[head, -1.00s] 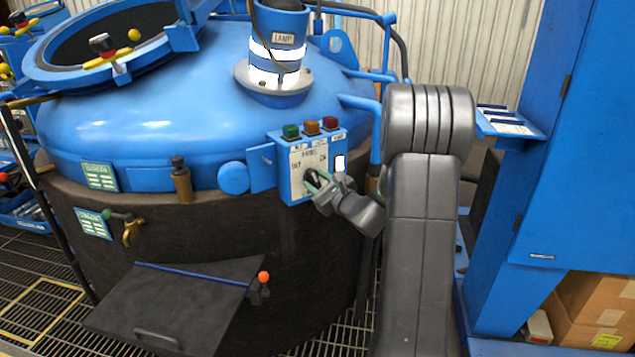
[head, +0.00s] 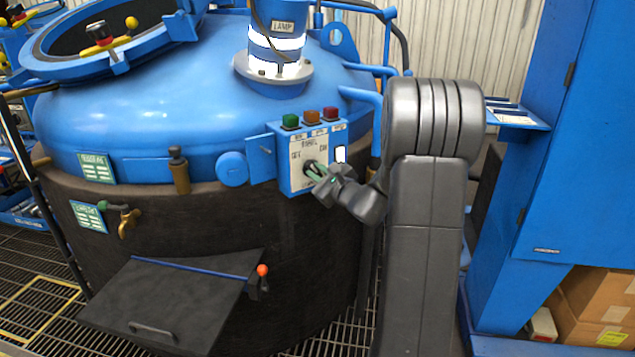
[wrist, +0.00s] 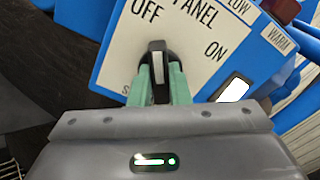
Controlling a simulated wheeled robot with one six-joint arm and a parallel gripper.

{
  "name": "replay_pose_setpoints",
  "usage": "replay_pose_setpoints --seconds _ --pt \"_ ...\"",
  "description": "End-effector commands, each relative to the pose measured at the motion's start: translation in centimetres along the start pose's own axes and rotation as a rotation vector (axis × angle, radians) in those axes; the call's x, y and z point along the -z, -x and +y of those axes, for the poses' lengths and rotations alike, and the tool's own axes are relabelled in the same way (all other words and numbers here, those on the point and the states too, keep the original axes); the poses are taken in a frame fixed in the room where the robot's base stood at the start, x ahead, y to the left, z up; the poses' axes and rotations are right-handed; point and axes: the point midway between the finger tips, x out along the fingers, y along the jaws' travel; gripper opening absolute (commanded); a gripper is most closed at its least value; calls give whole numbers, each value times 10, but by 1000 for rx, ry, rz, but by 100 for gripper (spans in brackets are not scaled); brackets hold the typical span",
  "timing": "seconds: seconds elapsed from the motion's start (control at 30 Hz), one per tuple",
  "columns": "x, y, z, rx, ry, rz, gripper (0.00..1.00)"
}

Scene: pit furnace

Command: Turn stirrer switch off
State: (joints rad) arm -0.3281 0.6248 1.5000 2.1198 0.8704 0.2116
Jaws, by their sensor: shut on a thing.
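The stirrer switch is a black knob with a pale pointer strip (wrist: 158,62) on the white face of a blue control panel (head: 296,181). In the wrist view the panel's white plate (wrist: 122,55) reads OFF at the upper left and ON at the right, with STIR partly hidden below. The pale strip lies roughly upright in that view, between the two words. My gripper (head: 316,172) is shut on the knob, its green fingers on either side of it. The fingers also show in the wrist view (wrist: 158,82) and hide the knob's lower part.
Green (head: 290,121), orange (head: 312,116) and red (head: 330,112) buttons top the panel. A white lit rectangle (head: 340,153) is at its right side. The blue furnace dome (head: 150,100) stands behind, and a blue cabinet (head: 575,150) stands at the right.

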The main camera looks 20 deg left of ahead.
Motion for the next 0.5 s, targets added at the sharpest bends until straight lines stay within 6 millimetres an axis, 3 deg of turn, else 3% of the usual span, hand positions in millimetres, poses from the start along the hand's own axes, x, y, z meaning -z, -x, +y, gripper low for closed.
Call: replay_pose_setpoints --seconds 0.5 --pt "1 0 1 -1 202 1 0"
